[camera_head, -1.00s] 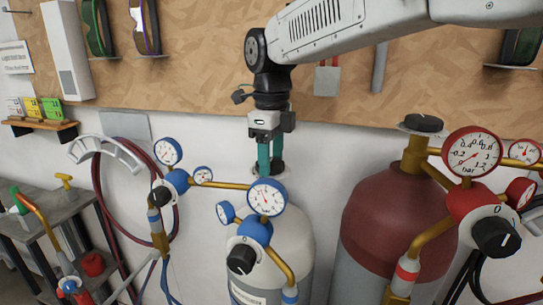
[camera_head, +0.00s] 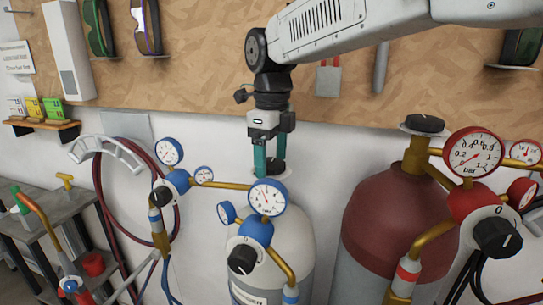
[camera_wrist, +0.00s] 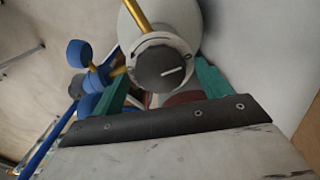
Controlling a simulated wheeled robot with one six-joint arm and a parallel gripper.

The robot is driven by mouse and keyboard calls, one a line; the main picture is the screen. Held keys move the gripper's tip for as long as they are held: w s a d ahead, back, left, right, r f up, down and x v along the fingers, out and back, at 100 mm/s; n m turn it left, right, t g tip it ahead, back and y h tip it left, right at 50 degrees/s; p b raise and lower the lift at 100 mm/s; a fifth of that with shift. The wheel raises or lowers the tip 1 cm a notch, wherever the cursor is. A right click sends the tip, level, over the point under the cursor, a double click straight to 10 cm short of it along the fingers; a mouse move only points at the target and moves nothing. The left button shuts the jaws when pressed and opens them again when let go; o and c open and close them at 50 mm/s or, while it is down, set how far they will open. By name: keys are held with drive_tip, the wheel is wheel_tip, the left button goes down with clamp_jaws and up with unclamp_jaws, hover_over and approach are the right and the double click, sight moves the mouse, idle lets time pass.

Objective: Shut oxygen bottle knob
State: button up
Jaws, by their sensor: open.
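The oxygen bottle (camera_head: 285,245) is white and stands upright in the middle of the head view. Its dark round knob (camera_head: 272,167) sits on top of the bottle, partly hidden by my fingers. In the wrist view the knob (camera_wrist: 163,68) shows a white line on its face and a pale marked ring around it. My gripper (camera_head: 270,163) points down over the bottle top with its teal fingers open. The fingers lie on either side of the knob. In the wrist view a gap shows at the right finger; contact on the left cannot be told.
Blue regulators with gauges (camera_head: 268,197) are in front of and left of the bottle. A dark red bottle (camera_head: 385,215) with a red regulator stands to the right. A chipboard panel (camera_head: 200,90) is behind my arm. A grey table (camera_head: 60,215) is at the left.

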sight(271, 163)
drive_tip(key=shift+r, duration=0.1)
wheel_tip(271, 163, up, 8)
drive_tip(key=shift+f, duration=0.15)
drive_tip(key=shift+s, duration=0.1)
idle(0.4)
